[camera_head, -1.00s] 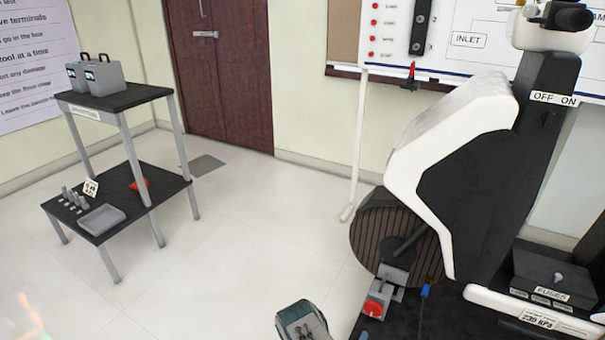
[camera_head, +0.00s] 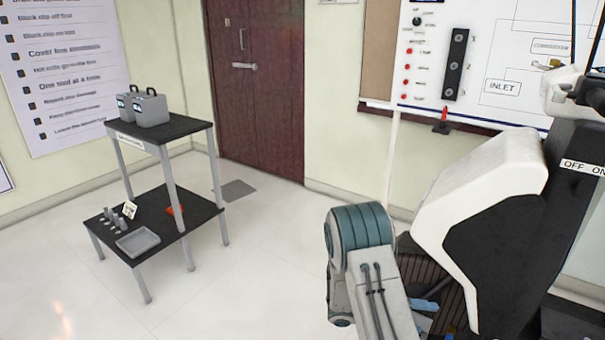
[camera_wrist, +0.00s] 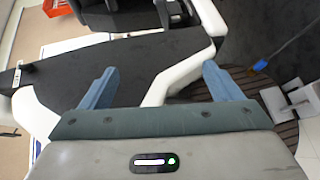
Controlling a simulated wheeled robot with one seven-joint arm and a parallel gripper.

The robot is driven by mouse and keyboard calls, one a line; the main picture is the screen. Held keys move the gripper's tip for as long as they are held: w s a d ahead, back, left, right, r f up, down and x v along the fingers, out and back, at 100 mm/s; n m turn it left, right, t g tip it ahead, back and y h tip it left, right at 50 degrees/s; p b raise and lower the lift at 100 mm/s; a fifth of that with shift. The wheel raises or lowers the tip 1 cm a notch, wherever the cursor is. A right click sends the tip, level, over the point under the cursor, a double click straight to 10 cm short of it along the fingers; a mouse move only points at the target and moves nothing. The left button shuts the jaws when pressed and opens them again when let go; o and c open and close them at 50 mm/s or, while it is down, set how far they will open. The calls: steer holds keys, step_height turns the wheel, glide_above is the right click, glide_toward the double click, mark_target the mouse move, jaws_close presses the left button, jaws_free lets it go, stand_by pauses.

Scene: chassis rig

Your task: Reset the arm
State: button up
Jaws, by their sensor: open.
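My gripper (camera_wrist: 160,88) shows in the wrist view with its two blue fingers spread apart and nothing between them. Beyond the fingers is the white and black body of the chassis rig (camera_wrist: 150,65). In the head view my arm rises at the lower middle, just left of the rig's white cover (camera_head: 480,185). My gripper's fingers cannot be made out clearly in the head view.
A two-level black-topped stand (camera_head: 185,130) at the left holds grey cases (camera_head: 150,107) above and a grey tray (camera_head: 138,243) below. A wall board (camera_head: 490,60) hangs behind the rig. The floor (camera_head: 240,290) between stand and arm is clear. A blue plug (camera_wrist: 260,66) shows at the right in the wrist view.

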steer(key=s+a+r+t+y+p, duration=0.1)
steer(key=s+a+r+y+p, duration=0.3)
steer(key=r, duration=0.7)
steer(key=s+a+r+t+y+p, duration=0.1)
steer(key=s+a+r+y+p, duration=0.3)
steer(key=s+r, duration=0.5)
steer(key=s+a+r+t+y+p, duration=0.1)
steer(key=s+a+r+y+p, duration=0.3)
steer(key=r, duration=1.1)
steer(key=s+a+y, duration=0.3)
steer(key=shift+n+y+p, duration=0.3)
steer(key=shift+n+y, duration=0.1)
